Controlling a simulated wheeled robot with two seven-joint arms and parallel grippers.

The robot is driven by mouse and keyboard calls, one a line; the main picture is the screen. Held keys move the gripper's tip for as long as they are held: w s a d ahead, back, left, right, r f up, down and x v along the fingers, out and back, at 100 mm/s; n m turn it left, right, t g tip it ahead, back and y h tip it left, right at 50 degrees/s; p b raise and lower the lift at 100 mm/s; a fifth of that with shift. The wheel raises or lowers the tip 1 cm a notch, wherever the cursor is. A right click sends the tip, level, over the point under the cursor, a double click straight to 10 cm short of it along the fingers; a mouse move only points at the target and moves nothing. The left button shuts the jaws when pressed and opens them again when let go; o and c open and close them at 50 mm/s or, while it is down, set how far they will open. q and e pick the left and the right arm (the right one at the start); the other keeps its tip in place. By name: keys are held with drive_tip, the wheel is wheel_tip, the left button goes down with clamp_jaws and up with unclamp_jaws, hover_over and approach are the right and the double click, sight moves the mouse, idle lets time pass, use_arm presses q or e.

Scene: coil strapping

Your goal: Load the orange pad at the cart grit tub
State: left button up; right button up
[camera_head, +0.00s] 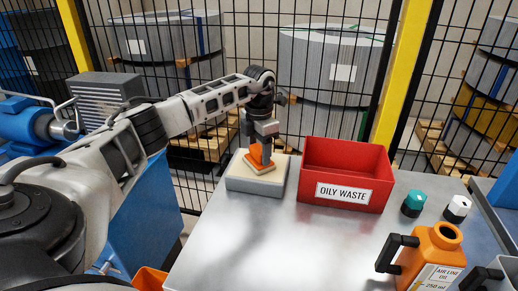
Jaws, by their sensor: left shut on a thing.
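My left gripper (262,138) points down at the far left of the metal table and is shut on the orange pad (257,162). The pad is over the pale top of a low grey tub (257,185), which looks like the grit tub. The pad seems tilted, and its lower edge appears to touch the pale surface, though the exact contact is hard to tell. The gripper's fingers hide the upper part of the pad.
A red bin labelled OILY WASTE (345,174) stands right beside the tub. A teal-capped item (413,203), a white-capped item (456,208) and an orange oil jug (432,258) are at the right. The table (265,250) is clear in front. A mesh fence stands behind.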

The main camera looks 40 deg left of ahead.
sight(259, 148)
use_arm(q)
drive_tip(key=shift+f, duration=0.1)
idle(0.3)
drive_tip(key=shift+r+p, duration=0.9)
drive_tip(key=shift+r, duration=0.05)
wheel_tip(259, 148, up, 2)
drive_tip(key=shift+r+p, duration=0.1)
drive_tip(key=shift+p, duration=0.8)
drive_tip(key=shift+r+p, duration=0.9)
drive_tip(key=shift+r, duration=0.05)
drive_tip(key=shift+r+p, duration=0.5)
drive_tip(key=shift+r, duration=0.1)
use_arm(e)
drive_tip(key=r, duration=0.1)
drive_tip(key=d+r, duration=0.1)
drive_tip(key=shift+s+r, duration=0.15)
drive_tip(key=shift+r, duration=0.2)
drive_tip(key=shift+f, duration=0.15)
drive_tip(key=shift+s+d, duration=0.1)
